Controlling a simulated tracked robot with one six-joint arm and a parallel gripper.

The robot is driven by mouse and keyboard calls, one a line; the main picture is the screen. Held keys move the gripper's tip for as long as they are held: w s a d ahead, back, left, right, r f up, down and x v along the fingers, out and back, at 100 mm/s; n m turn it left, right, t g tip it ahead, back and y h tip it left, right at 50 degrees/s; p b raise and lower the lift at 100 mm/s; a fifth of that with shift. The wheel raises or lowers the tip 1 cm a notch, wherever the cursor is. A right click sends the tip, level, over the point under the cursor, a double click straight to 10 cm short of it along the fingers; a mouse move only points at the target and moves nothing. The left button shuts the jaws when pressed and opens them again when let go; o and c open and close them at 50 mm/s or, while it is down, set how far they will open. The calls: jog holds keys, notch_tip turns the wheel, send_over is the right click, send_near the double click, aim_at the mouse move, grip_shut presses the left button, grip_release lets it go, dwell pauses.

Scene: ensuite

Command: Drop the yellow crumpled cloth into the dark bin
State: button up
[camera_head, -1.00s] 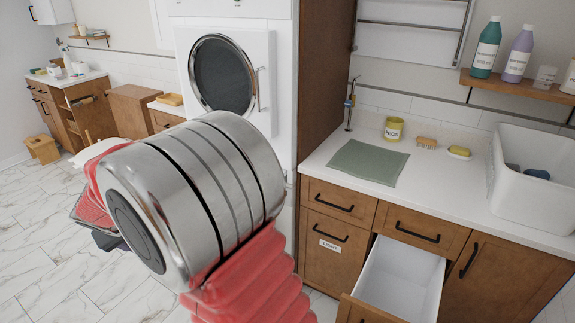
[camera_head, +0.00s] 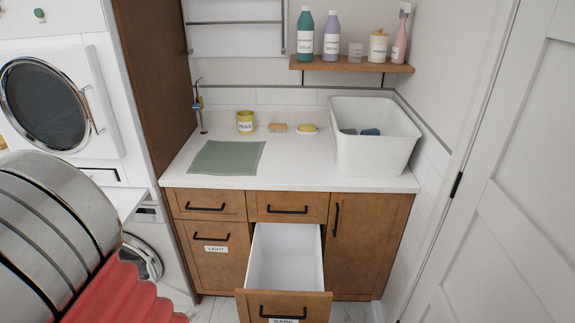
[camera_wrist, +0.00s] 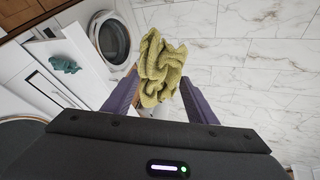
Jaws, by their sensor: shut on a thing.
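The yellow crumpled cloth (camera_wrist: 160,68) shows in the wrist view, between the two purple fingers of my gripper (camera_wrist: 158,95). My gripper is shut on it and holds it above the marble floor. The dark bin (camera_head: 285,262) is a pulled-out white drawer with a wooden front labelled DARK, in the head view below the counter. It is open at the top, and the part of its inside that shows looks empty. My gripper and the cloth are outside the head view, where only my metal and red arm shows at the left.
The white counter (camera_head: 290,180) holds a green mat (camera_head: 226,158), a yellow cup (camera_head: 245,121) and a white tub (camera_head: 372,138). A closed drawer front labelled LIGHT (camera_head: 212,255) is left of the bin. Washing machines stand at left, and a white door (camera_head: 470,200) at right.

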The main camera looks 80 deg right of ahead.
jog(key=s+d+f+m+g+h, duration=0.15)
jog(key=s+d, duration=0.25)
jog(key=d, duration=0.9)
jog(key=s+d+f+m+g, duration=0.1)
jog(key=s+d+f+m, duration=0.3)
jog(key=d, duration=0.8)
jog(key=s+d+f+m+g+h, duration=0.15)
jog(key=s+d, duration=0.35)
jog(key=d, duration=0.8)
jog(key=s+d+f+m+g, duration=0.1)
jog(key=s+d+f+m, duration=0.2)
jog(key=s+d, duration=0.5)
jog(key=s+d+f+m+g, duration=0.1)
jog(key=s+d+f+m, duration=0.2)
jog(key=s+d, duration=0.5)
jog(key=s+d+f+m+g, duration=0.1)
jog(key=s+d, duration=0.7)
jog(key=s, duration=1)
jog(key=shift+d+f+m+g+y, duration=0.3)
jog(key=shift+f+m, duration=0.6)
jog(key=shift+f, duration=0.15)
jog(key=shift+w+f, duration=0.1)
jog(key=shift+f, duration=2.75)
